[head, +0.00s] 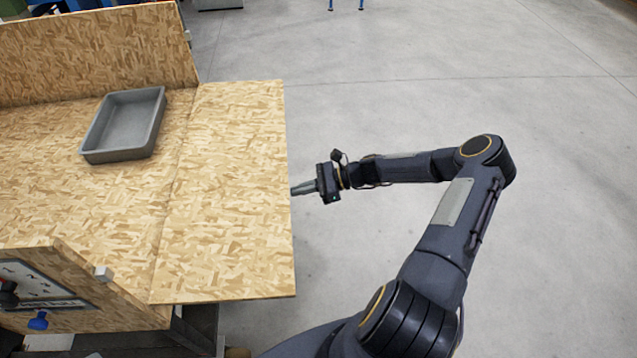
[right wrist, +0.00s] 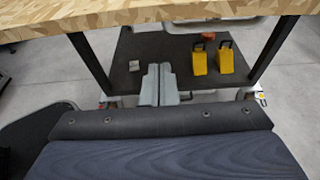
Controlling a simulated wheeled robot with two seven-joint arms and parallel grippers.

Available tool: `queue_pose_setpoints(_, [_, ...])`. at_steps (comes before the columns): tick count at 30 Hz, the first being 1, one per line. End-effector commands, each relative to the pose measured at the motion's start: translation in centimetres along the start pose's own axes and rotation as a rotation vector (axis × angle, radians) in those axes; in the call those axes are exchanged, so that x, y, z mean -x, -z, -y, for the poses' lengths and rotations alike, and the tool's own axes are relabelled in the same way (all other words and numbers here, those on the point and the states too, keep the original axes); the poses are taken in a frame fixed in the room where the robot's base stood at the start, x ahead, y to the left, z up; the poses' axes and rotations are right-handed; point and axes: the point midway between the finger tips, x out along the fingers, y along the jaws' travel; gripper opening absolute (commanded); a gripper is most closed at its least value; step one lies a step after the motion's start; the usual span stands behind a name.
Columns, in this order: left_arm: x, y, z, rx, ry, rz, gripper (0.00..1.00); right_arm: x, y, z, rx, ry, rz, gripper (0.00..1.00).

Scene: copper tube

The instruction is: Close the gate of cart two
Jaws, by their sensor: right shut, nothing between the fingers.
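The cart is a chipboard box with an open top. Its gate (head: 228,200) is a chipboard panel on the right side, folded down and lying about level with the cart floor (head: 60,170). My right gripper (head: 298,190) is shut and empty, close to the gate's outer edge in the head view. In the right wrist view my shut fingers (right wrist: 159,84) point in below the chipboard edge (right wrist: 130,22), toward the cart's lower shelf. I cannot tell whether they touch the gate. My left gripper is out of view.
A grey tray (head: 124,125) stands on the cart floor. The near side wall (head: 75,270) has a small grey block (head: 104,273) at its end. Two yellow objects (right wrist: 226,60) stand on the dark lower shelf (right wrist: 140,48), between dark posts.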

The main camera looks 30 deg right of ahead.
Motion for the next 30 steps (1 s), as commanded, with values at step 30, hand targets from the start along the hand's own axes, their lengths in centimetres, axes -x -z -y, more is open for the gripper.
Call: queue_pose_setpoints(30, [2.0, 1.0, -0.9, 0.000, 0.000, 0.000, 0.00, 0.7, -5.5, 0.5, 0.005, 0.000, -0.041, 0.00])
